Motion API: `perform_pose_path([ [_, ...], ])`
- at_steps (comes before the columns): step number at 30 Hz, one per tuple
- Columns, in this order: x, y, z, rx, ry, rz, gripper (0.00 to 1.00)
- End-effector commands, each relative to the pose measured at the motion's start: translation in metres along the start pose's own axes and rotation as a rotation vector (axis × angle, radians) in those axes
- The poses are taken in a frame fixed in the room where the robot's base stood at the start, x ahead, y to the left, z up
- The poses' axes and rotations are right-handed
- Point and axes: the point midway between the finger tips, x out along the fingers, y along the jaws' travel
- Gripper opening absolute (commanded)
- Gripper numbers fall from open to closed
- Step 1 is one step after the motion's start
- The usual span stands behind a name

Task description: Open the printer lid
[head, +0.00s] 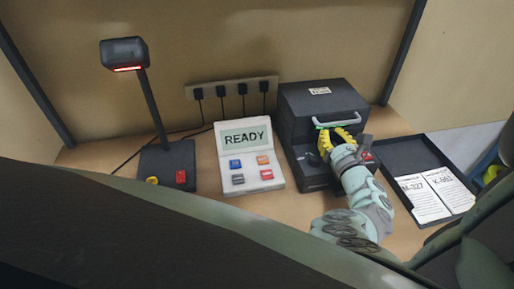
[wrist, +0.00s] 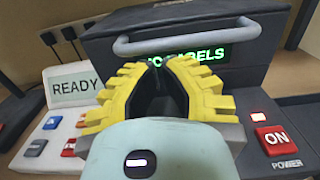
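The printer (head: 310,100) is a dark box at the right of the desk, and its lid (head: 335,97) looks closed. A light grey bar handle (head: 338,120) runs across the lid's front; it also shows in the wrist view (wrist: 200,37). My gripper (head: 338,138) has yellow ridged fingers and is in front of the printer, just below the handle. In the wrist view my gripper (wrist: 165,65) has its fingers apart with nothing seen between them. The handle lies beyond the fingertips. A green "NO LABELS" display (wrist: 205,55) is partly hidden behind the fingers.
A keypad reading "READY" (head: 246,137) stands left of the printer. A scanner on a stand (head: 155,110) is farther left. A black tray (head: 397,150) with two label sheets lies to the right. A red ON power button (wrist: 273,138) is on the printer's front right.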

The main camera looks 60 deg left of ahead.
Motion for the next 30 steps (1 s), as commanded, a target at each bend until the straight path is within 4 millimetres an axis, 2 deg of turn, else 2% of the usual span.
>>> perform_pose_path([
  [4, 0.002, 0.002, 0.012, 0.001, 0.026, 0.005, 0.0],
  [17, 0.004, 0.001, 0.021, 0.001, 0.073, 0.004, 0.0],
  [30, 0.015, 0.002, 0.062, 0.001, 0.222, 0.009, 0.0],
])
